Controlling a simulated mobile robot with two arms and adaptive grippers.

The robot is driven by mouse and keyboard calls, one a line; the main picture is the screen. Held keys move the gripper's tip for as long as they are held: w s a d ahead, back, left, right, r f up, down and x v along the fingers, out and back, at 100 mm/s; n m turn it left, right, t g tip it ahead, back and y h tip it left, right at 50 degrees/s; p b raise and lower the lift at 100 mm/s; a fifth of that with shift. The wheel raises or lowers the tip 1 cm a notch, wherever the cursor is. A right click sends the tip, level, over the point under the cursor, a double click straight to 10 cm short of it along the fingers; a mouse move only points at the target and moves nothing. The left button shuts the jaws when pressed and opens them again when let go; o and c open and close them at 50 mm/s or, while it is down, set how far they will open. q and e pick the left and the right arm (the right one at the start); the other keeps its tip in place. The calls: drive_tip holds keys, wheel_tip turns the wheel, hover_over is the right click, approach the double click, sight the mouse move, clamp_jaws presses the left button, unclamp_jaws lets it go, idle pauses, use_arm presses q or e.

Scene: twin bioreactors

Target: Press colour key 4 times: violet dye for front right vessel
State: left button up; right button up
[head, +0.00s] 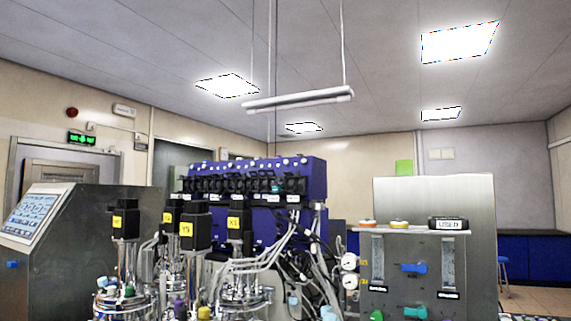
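Several glass and steel vessels with black motor heads stand low in the head view. One vessel (243,293) is at the right of the group, and another (122,300) is at the left. The motor heads carry yellow tags, one on the motor head (195,231) nearest the middle. I cannot tell for sure which is the front right vessel. A grey console with a lit touchscreen (33,216) stands at the left; its small keys are too small to read. No violet dye colour key can be made out. Neither gripper shows.
A blue pump rack (262,170) with tubing stands behind the vessels. At the right is a steel panel (433,200) with flow tubes, gauges and coloured knobs. Floor shows at the far right.

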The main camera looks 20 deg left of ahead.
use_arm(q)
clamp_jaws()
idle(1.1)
